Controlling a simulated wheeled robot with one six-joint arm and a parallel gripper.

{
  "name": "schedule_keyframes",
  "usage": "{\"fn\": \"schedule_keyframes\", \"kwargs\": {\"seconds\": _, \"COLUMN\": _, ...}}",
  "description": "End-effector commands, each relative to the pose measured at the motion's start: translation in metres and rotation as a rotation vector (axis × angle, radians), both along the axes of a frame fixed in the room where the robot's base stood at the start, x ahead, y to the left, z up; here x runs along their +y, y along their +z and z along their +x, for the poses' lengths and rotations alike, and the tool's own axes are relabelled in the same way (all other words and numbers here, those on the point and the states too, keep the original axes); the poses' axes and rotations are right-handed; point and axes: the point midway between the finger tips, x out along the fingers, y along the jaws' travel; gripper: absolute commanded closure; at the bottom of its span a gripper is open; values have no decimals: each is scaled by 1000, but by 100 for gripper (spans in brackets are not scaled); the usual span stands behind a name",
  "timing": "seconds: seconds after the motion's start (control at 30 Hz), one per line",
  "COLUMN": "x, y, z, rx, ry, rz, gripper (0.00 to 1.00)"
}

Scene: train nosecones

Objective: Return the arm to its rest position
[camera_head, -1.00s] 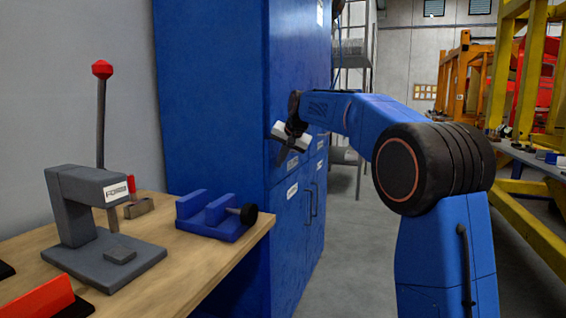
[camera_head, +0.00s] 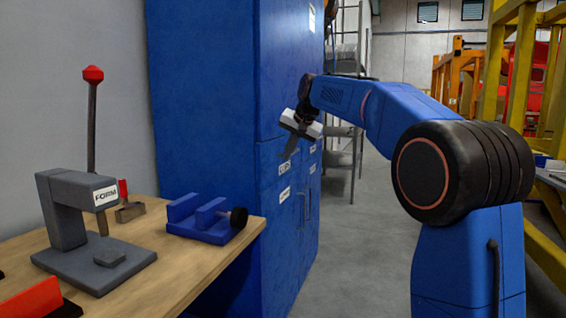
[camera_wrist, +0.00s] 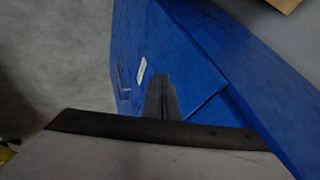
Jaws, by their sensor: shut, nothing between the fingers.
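My blue arm rises at the right of the head view and reaches left, bent at a big black joint. My gripper (camera_head: 289,152) hangs at its end, pointing down and left, in front of the blue cabinet (camera_head: 205,90). The fingers are shut with nothing between them. In the wrist view my gripper (camera_wrist: 160,85) shows as two dark fingers close together, with the blue cabinet (camera_wrist: 240,75) behind them. I cannot tell the exact gap between the fingers and the cabinet.
A wooden workbench (camera_head: 165,265) at the lower left carries a grey press (camera_head: 65,215) with a red-knobbed lever and a blue vise (camera_head: 205,218). A grey shelf rack (camera_head: 345,100) stands behind. Yellow frames (camera_head: 515,80) stand at the right. The floor between (camera_head: 360,240) is clear.

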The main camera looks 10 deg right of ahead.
Motion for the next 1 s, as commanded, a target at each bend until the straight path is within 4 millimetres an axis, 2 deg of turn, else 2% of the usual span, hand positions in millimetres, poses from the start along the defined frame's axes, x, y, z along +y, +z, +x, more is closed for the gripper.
{"fn": "schedule_keyframes", "kwargs": {"seconds": 0.13, "x": -3, "y": 14, "z": -10, "rx": 0, "ry": 0, "rz": 0, "gripper": 100}}
{"fn": "schedule_keyframes", "kwargs": {"seconds": 0.33, "x": -6, "y": 21, "z": -21, "rx": 1, "ry": 3, "rz": -5, "gripper": 100}}
{"fn": "schedule_keyframes", "kwargs": {"seconds": 0.47, "x": -9, "y": 16, "z": -48, "rx": 7, "ry": 17, "rz": -26, "gripper": 100}}
{"fn": "schedule_keyframes", "kwargs": {"seconds": 0.77, "x": -21, "y": -20, "z": -156, "rx": 34, "ry": 83, "rz": -116, "gripper": 100}}
{"fn": "schedule_keyframes", "kwargs": {"seconds": 1.0, "x": -30, "y": -65, "z": -247, "rx": 57, "ry": 143, "rz": -190, "gripper": 100}}
